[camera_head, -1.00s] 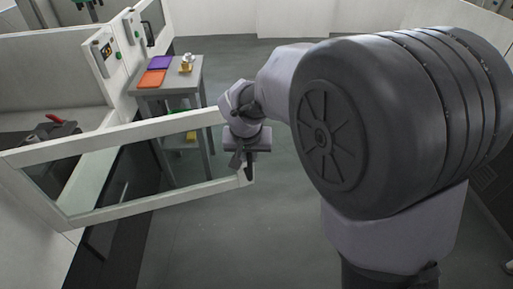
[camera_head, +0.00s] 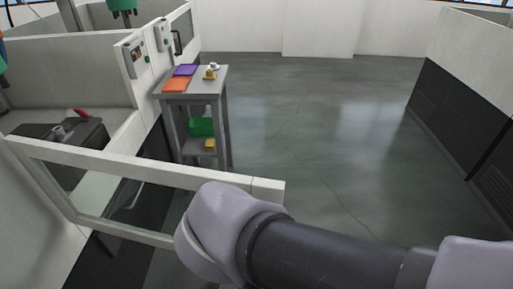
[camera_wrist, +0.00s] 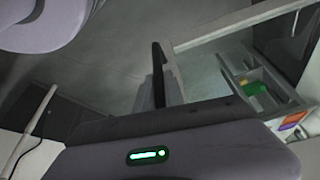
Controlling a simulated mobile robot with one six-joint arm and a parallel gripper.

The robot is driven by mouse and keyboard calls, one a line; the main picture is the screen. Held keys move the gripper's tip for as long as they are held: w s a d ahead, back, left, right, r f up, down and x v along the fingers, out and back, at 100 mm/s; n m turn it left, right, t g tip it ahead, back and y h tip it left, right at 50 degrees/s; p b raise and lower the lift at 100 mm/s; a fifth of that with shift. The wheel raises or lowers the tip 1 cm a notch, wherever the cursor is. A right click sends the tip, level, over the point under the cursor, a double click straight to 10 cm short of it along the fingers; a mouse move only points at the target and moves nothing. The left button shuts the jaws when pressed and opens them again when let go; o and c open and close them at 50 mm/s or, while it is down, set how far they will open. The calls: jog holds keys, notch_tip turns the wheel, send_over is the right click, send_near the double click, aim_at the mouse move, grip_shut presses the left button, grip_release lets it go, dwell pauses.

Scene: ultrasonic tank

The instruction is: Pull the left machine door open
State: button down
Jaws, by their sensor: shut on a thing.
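The left machine door (camera_head: 140,173) is a white frame around a clear pane. It stands swung out from the machine front into the aisle, in the left and lower part of the head view. In the wrist view part of its frame (camera_wrist: 235,27) runs up to the right. A dark upright bar, the door handle (camera_wrist: 157,62), stands beside the frame edge. My gripper (camera_wrist: 160,98) is shut on this handle; its fingertips show only partly. In the head view my arm hides the gripper and the handle.
A grey side table (camera_head: 213,86) with an orange tray (camera_head: 177,84), a purple tray (camera_head: 185,70) and a green bin (camera_head: 201,127) below stands past the door. A vise (camera_head: 62,132) sits inside the open machine. The aisle floor (camera_head: 335,120) is clear; a wall bounds it on the right.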

jog(key=shift+s, duration=0.1)
jog(key=shift+a, duration=0.1)
jog(key=c, duration=1.4)
grip_release()
jog(key=shift+c, duration=0.2)
jog(key=p+v, duration=0.8)
jog(key=v, duration=0.9)
jog(key=shift+s+r+p, duration=0.15)
jog(key=shift+r+p, duration=0.05)
jog(key=shift+p, duration=0.15)
